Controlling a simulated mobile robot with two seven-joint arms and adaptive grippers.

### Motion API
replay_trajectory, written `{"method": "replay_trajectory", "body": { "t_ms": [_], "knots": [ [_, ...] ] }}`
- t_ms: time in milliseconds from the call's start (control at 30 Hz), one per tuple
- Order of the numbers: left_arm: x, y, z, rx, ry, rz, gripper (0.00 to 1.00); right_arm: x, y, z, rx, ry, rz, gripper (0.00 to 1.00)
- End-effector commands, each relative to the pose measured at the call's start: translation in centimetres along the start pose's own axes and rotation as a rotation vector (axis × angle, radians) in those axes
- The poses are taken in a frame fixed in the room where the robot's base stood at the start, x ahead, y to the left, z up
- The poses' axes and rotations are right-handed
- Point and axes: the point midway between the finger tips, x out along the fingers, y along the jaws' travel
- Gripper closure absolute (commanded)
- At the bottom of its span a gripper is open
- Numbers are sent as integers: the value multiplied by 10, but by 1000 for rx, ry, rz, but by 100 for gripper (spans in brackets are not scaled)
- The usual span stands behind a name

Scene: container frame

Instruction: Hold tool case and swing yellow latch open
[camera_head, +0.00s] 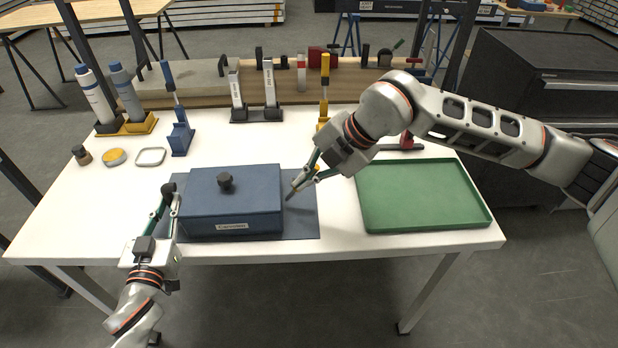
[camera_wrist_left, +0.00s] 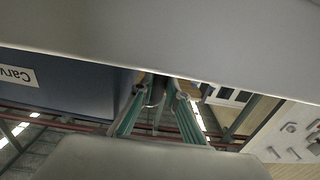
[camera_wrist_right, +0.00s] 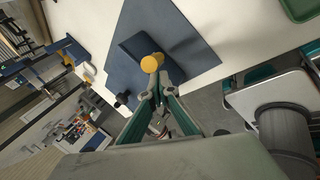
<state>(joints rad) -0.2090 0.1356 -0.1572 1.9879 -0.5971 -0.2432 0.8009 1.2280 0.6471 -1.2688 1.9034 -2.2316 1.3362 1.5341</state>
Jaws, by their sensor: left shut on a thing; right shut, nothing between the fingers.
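The blue tool case (camera_head: 232,205) sits closed on the dark mat, with a black knob on its lid and a name label on its front. It also shows in the left wrist view (camera_wrist_left: 70,85). My left gripper (camera_head: 168,200) is shut on a part at the case's left end; the grip is partly hidden. A round yellow piece, apparently the latch's end (camera_wrist_right: 152,62), shows just beyond my right fingertips in the right wrist view. My right gripper (camera_head: 290,195) is shut and empty, close to the case's right side. Contact between it and the yellow piece cannot be told.
A green tray (camera_head: 425,222) lies right of the case, below my right arm. Bottles, a blue stand (camera_head: 180,138), grey stands and a yellow clamp (camera_head: 325,85) stand behind on the white table (camera_head: 90,215). Small round items lie at the left. The dark mat (camera_head: 302,226) shows around the case.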

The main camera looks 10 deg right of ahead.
Motion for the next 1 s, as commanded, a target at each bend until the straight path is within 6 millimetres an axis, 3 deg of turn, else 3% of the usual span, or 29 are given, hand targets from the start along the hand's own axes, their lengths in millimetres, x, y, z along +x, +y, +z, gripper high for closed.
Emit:
{"method": "replay_trajectory", "body": {
  "t_ms": [333, 567, 800, 1000],
  "knots": [
    [0, 0, -1, -5, 2, 0, 100, -1, 0, -4, 0, 1, 0, 100],
    [0, 0, -1, -5, 2, 0, 100, -7, 0, -39, -5, 3, 1, 100],
    [0, 0, -1, -5, 2, 0, 100, -60, 5, -42, 0, -3, 3, 100],
    [0, 0, -1, -5, 2, 1, 100, -92, 7, -44, 0, -2, 1, 100]
  ]
}}
